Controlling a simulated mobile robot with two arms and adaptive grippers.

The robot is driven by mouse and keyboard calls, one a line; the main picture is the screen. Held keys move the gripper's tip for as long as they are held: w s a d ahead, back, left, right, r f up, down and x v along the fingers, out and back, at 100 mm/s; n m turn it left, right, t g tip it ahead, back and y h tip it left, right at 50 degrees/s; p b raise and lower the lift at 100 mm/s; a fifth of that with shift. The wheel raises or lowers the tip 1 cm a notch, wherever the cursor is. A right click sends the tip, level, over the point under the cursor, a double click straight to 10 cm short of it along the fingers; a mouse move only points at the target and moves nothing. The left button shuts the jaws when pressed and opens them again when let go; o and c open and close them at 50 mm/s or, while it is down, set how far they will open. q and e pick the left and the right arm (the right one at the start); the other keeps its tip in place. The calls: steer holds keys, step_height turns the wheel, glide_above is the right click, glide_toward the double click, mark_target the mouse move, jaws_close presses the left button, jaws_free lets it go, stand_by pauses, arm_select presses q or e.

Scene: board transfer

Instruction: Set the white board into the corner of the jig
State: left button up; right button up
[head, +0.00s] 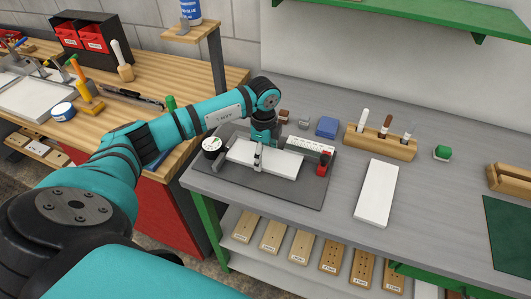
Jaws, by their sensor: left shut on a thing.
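A white board (284,168) lies level over a dark grey plate (262,190) on the grey bench. My left gripper (258,163) points down at the board's middle and is shut on it. I take the dark plate, with the pale dotted strip (309,146) and the red clamp (323,165) at its right side, to be the jig. The board's right end is near the strip and clamp. I cannot tell whether the board touches the plate or a corner of the jig. My forearm and wrist hide part of the area behind the board. My right gripper is not in view.
A second white slab (376,194) lies to the right on the bench. Behind are a wooden tool holder (380,143), a blue block (326,127) and a small green item (442,153). A round green-and-white container (212,146) stands by the plate's left end.

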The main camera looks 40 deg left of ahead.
arm_select(q)
steer(key=shift+a+f, duration=0.1)
steer(key=shift+a, duration=0.35)
steer(key=o, duration=1.3)
steer(key=shift+s+a+f, duration=0.1)
steer(key=shift+a, duration=0.15)
steer(key=shift+d, duration=0.3)
steer(key=shift+r, duration=0.5)
steer(key=r, duration=1.1)
steer(key=shift+a, duration=0.2)
